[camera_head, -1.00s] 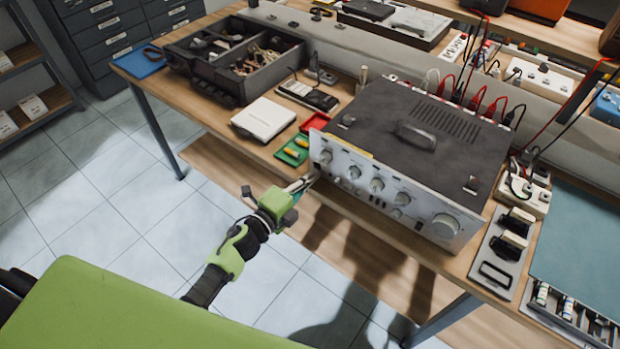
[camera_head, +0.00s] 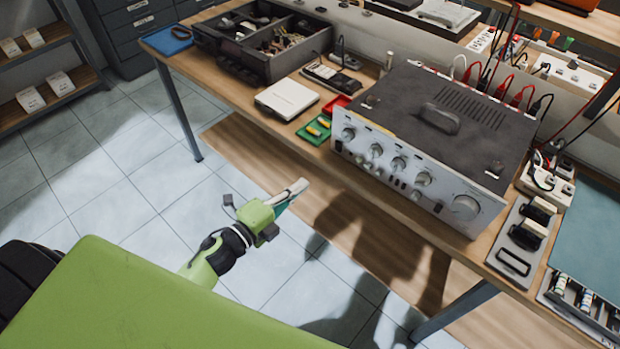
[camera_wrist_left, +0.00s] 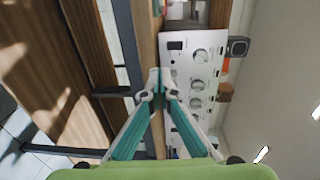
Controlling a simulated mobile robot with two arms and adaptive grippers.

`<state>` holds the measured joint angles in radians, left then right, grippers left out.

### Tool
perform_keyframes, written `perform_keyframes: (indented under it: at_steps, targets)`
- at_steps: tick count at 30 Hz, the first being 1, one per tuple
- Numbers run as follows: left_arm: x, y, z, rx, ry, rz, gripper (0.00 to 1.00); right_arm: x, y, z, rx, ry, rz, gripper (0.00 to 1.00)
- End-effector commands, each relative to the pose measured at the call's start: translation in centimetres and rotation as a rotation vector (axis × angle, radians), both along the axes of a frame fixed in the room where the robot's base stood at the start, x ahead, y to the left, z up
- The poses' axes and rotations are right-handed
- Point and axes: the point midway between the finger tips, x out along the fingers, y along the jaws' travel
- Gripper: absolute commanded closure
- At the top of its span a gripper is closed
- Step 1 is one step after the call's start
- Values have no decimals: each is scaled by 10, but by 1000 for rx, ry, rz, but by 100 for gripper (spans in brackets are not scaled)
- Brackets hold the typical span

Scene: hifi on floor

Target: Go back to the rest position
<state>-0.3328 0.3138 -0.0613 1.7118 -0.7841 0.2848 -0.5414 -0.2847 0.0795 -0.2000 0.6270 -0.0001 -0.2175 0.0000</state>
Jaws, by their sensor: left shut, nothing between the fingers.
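My left gripper (camera_head: 297,190) is in the head view, in the air in front of the workbench and below the level of its top. It is shut and empty. In the left wrist view its two teal fingers (camera_wrist_left: 159,82) meet at their tips. The silver hi-fi amplifier (camera_head: 440,130) stands on the bench, apart from the gripper, with its knobbed front panel facing me. That front panel also shows in the left wrist view (camera_wrist_left: 185,75), turned on its side, beyond the fingertips. My right gripper is in neither view.
The wooden bench (camera_head: 225,85) holds a dark parts box (camera_head: 262,45), a white case (camera_head: 287,98), a green tray (camera_head: 313,130) and a power strip (camera_head: 545,180). A bench leg (camera_head: 180,112) stands at the left. The tiled floor (camera_head: 110,190) at the left is clear.

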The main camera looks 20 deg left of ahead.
Motion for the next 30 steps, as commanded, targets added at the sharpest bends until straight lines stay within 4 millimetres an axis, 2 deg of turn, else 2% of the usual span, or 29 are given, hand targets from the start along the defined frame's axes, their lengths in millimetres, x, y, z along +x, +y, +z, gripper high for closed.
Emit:
perform_keyframes:
  at_steps: [3,9,23,26,29,30]
  targets:
    - [-9,3,-2,0,0,-1,100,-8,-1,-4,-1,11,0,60]
    - [-12,4,0,-1,-2,-1,100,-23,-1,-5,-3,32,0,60]
    - [-12,5,-3,-5,5,2,100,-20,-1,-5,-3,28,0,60]
    - [-13,10,-25,-46,60,35,100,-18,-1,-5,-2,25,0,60]
    - [-20,23,-73,-140,180,109,100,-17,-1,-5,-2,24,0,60]
    - [-27,29,-99,-188,245,151,100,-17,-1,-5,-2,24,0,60]
